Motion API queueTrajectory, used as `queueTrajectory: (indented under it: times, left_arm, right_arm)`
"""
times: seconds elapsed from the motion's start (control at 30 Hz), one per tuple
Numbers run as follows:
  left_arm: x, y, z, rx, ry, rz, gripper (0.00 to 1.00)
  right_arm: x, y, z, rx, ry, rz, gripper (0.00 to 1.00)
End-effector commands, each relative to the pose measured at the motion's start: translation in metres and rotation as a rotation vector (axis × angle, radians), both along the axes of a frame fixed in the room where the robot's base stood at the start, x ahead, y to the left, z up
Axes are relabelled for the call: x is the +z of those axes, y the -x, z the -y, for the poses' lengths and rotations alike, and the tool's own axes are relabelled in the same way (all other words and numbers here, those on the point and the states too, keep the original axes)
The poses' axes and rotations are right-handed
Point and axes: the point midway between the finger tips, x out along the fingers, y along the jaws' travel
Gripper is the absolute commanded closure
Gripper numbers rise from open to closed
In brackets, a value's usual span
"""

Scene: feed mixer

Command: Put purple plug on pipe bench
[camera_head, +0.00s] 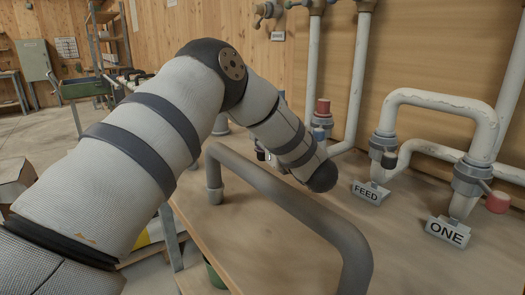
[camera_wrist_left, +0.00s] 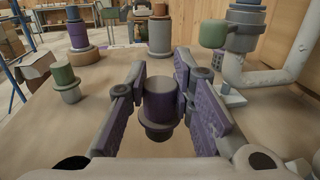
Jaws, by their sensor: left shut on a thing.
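The purple plug (camera_wrist_left: 160,108), a short cylinder with a grey top and a wider collar low down, is between the fingers of my left gripper (camera_wrist_left: 165,105) in the left wrist view. The gripper is shut on it. The wooden pipe bench (camera_wrist_left: 60,125) lies beneath; I cannot tell whether the plug touches it. In the head view my left arm reaches over the bench (camera_head: 240,226), and its gripper and the plug are hidden there. My right gripper is in neither view.
A green-topped fitting (camera_wrist_left: 66,83) and a larger purple-banded fitting (camera_wrist_left: 79,38) stand left in the wrist view, a grey cylinder (camera_wrist_left: 159,38) behind. A grey rail (camera_head: 300,200) lines the bench's front. White pipes (camera_head: 441,98) with FEED (camera_head: 367,194) and ONE (camera_head: 447,233) signs stand right.

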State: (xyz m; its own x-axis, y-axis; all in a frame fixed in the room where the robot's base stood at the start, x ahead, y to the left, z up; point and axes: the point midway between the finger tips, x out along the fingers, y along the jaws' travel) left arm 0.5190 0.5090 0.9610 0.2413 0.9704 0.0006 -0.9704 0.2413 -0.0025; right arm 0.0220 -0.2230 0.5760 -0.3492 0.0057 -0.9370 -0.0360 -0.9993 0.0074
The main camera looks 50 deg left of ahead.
Motion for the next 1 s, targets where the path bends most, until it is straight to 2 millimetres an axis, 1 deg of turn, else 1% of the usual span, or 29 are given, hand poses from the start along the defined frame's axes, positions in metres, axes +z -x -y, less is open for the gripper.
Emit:
queueTrajectory:
  times: [0.03,0.13,0.2,0.4,0.43,0.5,0.77,0.83,0.87,0.93,1.0]
  left_arm:
    - [-0.007,-0.001,-0.005,0.002,-0.001,-0.003,1.00]
    - [-0.029,-0.001,-0.005,0.001,-0.002,-0.007,1.00]
    - [-0.037,-0.001,-0.005,0.001,-0.001,-0.005,1.00]
    - [-0.036,0.000,-0.005,0.001,0.000,0.000,1.00]
    - [-0.036,0.000,-0.005,0.001,0.001,-0.001,0.74]
    - [-0.036,0.000,-0.005,0.001,0.001,-0.001,0.58]
    - [-0.035,0.000,-0.004,0.001,0.000,-0.001,0.58]
    - [-0.035,0.000,-0.001,0.000,0.001,0.000,0.58]
    - [-0.034,0.001,0.002,0.000,0.001,0.000,0.58]
    - [-0.033,0.004,0.016,-0.002,0.001,0.000,0.58]
    - [-0.031,0.008,0.034,-0.003,0.001,0.003,0.58]
  right_arm:
    - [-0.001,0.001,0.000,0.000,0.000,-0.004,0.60]
    - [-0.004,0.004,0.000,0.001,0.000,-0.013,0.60]
    - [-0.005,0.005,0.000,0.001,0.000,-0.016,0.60]
    - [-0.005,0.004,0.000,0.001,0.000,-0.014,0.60]
    - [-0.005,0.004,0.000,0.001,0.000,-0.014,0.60]
    - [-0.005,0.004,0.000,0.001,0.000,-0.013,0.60]
    - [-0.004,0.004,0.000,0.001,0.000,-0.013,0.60]
    - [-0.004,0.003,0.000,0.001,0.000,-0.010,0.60]
    - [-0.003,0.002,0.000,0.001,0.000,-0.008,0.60]
    - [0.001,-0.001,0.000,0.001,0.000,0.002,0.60]
    - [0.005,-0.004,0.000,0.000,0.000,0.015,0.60]
